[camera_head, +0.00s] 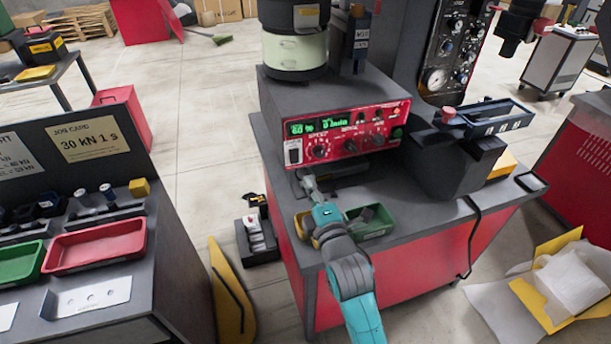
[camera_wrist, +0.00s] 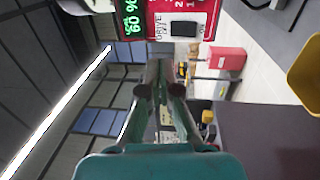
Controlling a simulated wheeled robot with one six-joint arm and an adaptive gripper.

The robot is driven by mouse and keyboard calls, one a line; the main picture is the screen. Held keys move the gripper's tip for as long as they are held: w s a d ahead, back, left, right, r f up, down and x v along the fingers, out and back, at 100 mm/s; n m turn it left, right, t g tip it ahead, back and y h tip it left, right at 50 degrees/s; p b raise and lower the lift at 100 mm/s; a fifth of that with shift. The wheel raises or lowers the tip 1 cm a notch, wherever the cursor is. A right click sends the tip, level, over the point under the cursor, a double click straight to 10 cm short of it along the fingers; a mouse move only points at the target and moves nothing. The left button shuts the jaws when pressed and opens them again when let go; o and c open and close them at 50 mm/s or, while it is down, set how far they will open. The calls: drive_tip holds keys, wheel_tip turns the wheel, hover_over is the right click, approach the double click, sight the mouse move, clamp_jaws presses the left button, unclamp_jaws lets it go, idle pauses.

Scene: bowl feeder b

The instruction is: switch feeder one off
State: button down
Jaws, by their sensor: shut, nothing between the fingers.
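The feeder's red control panel (camera_head: 345,131) has a lit green display (camera_head: 316,127), which reads about 60 %, and several knobs. A black rocker switch (camera_head: 293,152) sits at the panel's lower left. The switch also shows in the wrist view (camera_wrist: 183,29), with the lit display (camera_wrist: 131,18) beside it; which way it is tipped I cannot tell. My gripper (camera_head: 309,184) is shut and empty, in front of and below the panel's left end. In the wrist view its fingertips (camera_wrist: 158,92) appear apart from the switch.
A green bin (camera_head: 373,222) lies near my arm on the bench. A dark block-shaped stand (camera_head: 455,160) fills the bench's right side. A side bench with a red tray (camera_head: 97,246) stands at left. Open floor lies between the benches, with a small dark box (camera_head: 257,241) there.

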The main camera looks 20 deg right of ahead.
drive_tip(key=shift+s+r, duration=0.15)
drive_tip(key=shift+s, duration=1.15)
drive_tip(key=s+f+m+g, duration=0.1)
drive_tip(key=s+f+m, duration=0.3)
drive_tip(key=s+f, duration=0.5)
drive_tip(key=s+f+m+g, duration=0.1)
drive_tip(key=s+f+m, duration=0.35)
drive_tip(key=s, duration=0.95)
drive_tip(key=s+r+m+g, duration=0.1)
drive_tip(key=s+m, duration=0.8)
drive_tip(key=s, duration=1.2)
drive_tip(key=shift+d+r+g, duration=0.25)
drive_tip(key=shift+d+g, duration=0.1)
drive_tip(key=shift+g, duration=0.45)
